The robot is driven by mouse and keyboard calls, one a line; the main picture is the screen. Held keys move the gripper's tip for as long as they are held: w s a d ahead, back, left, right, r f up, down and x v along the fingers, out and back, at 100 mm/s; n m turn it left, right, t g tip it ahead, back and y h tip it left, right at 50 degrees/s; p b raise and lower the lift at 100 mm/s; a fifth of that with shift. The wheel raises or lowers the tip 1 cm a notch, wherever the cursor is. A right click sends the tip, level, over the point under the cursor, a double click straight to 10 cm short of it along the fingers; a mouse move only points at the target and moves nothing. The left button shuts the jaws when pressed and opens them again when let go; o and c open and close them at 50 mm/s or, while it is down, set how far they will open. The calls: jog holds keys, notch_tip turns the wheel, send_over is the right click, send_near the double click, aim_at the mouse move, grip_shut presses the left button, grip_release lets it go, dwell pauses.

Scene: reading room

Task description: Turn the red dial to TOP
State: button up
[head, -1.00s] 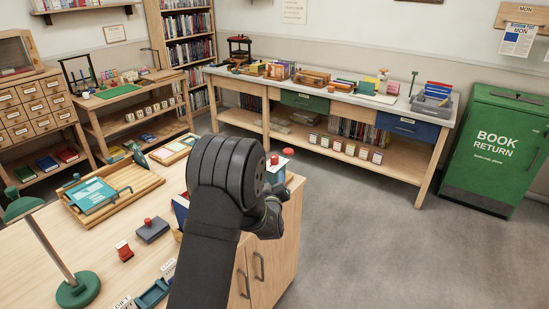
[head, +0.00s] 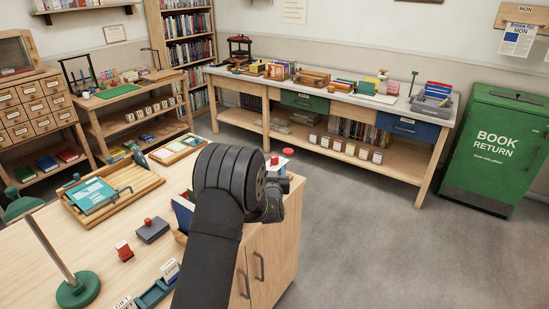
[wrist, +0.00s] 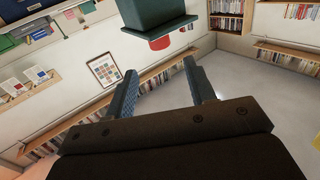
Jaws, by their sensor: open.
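A small round red piece (head: 288,151) shows just past my wrist, at the far right end of the near wooden desk; I cannot be sure that it is the red dial. In the wrist view a red rounded part (wrist: 160,43) shows partly behind a dark green block (wrist: 152,14), ahead of my fingers. No TOP mark or pointer can be read. My gripper (wrist: 160,70) is open, its two fingers apart with nothing between them, short of the green block. In the head view my wrist hides most of the gripper and what is under it.
On the near desk (head: 100,235) stand a green lamp (head: 77,290), a wooden tray with a teal book (head: 92,194), a dark stamp pad (head: 153,231) and a red stamp (head: 124,250). A green book return bin (head: 497,148) stands at right. The floor between is clear.

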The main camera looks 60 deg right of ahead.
aim_at(274, 159)
jog(key=x, duration=0.9)
jog(key=shift+w+d, duration=0.2)
jog(key=shift+d, duration=0.2)
jog(key=c, duration=0.9)
